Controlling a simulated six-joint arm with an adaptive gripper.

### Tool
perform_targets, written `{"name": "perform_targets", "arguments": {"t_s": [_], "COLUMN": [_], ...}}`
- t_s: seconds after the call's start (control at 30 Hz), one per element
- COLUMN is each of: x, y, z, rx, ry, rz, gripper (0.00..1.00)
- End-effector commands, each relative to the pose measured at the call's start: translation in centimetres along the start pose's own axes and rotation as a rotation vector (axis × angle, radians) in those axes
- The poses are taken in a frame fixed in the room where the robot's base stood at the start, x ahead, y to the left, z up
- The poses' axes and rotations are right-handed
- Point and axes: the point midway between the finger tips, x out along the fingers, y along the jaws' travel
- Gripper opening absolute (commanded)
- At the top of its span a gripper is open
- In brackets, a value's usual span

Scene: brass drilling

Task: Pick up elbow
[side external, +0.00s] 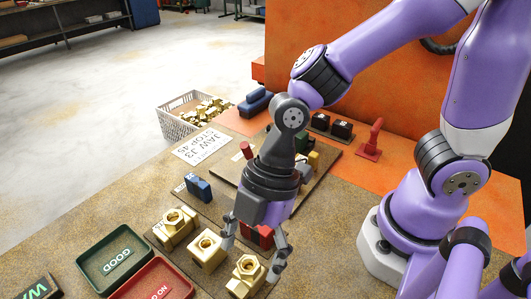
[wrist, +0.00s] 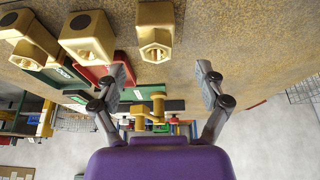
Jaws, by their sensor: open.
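Several brass elbow fittings stand in a row on a dark strip on the table. In the side view these are the left elbow (side external: 175,226), the middle elbow (side external: 207,251) and the right elbow (side external: 245,277). My gripper (side external: 251,258) is open and empty, low over the row, its fingers beside and above the right elbow. In the wrist view my open gripper (wrist: 162,68) has spread fingers, with one elbow (wrist: 155,28) beyond them near the top middle. Two more elbows show to its left. Contact with an elbow cannot be told.
A green GOOD tray (side external: 88,245) and a red NO GO tray (side external: 180,284) lie left of the row. Blue blocks (side external: 198,188) and red blocks stand behind it. A white basket (side external: 166,122) of brass parts is at the back. A red clamp-like piece (side external: 371,140) stands right.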

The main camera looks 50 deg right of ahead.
Motion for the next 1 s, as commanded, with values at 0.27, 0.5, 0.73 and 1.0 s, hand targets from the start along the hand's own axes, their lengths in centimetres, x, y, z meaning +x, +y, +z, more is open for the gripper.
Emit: {"name": "perform_targets", "arguments": {"t_s": [0.27,0.5,0.73,1.0], "x": [3.1,5.6,5.7,5.7], "y": [0.1,0.3,0.3,0.3], "z": [0.4,0.5,0.4,0.5], "rx": [0.004,0.004,0.004,0.004], "ry": [-0.005,-0.003,-0.002,-0.002], "rz": [-0.004,0.001,0.003,0.003], "gripper": [0.83,0.83,0.83,0.00]}}
